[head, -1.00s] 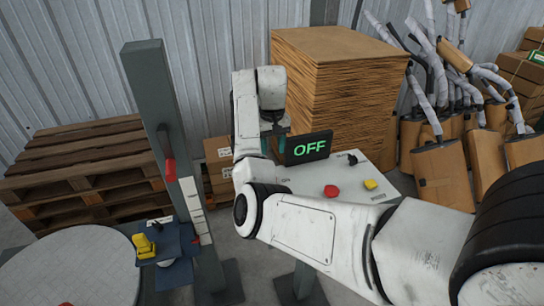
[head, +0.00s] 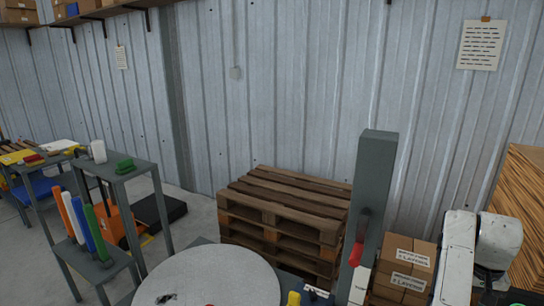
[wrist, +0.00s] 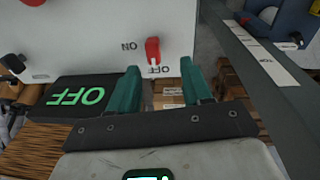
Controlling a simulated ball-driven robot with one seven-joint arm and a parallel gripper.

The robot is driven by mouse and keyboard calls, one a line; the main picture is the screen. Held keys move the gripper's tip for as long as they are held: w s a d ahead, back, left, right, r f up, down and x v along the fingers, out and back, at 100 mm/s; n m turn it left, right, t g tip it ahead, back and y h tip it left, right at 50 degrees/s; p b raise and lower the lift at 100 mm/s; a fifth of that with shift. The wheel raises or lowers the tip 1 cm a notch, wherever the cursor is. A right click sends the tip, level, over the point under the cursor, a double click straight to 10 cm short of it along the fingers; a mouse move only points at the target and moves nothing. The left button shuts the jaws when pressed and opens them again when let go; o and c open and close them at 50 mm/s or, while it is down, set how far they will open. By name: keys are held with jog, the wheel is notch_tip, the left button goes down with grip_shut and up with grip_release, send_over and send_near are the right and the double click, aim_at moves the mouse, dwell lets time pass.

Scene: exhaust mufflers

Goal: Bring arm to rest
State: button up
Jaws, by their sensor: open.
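My gripper (wrist: 161,88) is open and empty, with its two green fingers apart in the wrist view. Beyond the fingertips is a pale control panel (wrist: 90,35), seen upside down, with a red switch (wrist: 152,48) by its ON and OFF labels. No contact with the switch shows. A black display (wrist: 88,97) beside it reads OFF in green. In the head view my white arm is at the lower right edge, and the end of it is mostly cut off by the frame.
A grey post (head: 372,190) with a red handle (head: 356,254) stands left of my arm. Cartons (head: 408,268) are between them. Wooden pallets (head: 285,215) are stacked by the wall. A round pale table (head: 210,280) is at the front, and a grey rack (head: 120,180) is at left.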

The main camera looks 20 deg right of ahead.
jog(key=a+f+n, duration=0.1)
jog(key=a, duration=0.1)
jog(key=a+f+h, duration=0.1)
jog(key=a+f, duration=0.1)
jog(key=a, duration=0.1)
jog(key=a+f+n+t, duration=0.1)
jog(key=a, duration=0.2)
jog(key=shift+f+n+h, duration=0.3)
jog(key=shift+h, duration=0.1)
jog(key=s+a+f+n+t+y, duration=0.2)
jog(key=s+a+n, duration=0.1)
jog(key=a, duration=1)
jog(key=s+a+f+n+t+y, duration=0.1)
jog(key=s+a+n+t, duration=0.2)
jog(key=a, duration=1)
jog(key=s+d+f+g+b, duration=0.1)
jog(key=s+f+g+b, duration=0.3)
jog(key=s+f, duration=0.7)
jog(key=shift+s+g+b, duration=0.2)
jog(key=shift+g+b, duration=0.2)
jog(key=shift+g, duration=0.1)
jog(key=shift+f, duration=0.1)
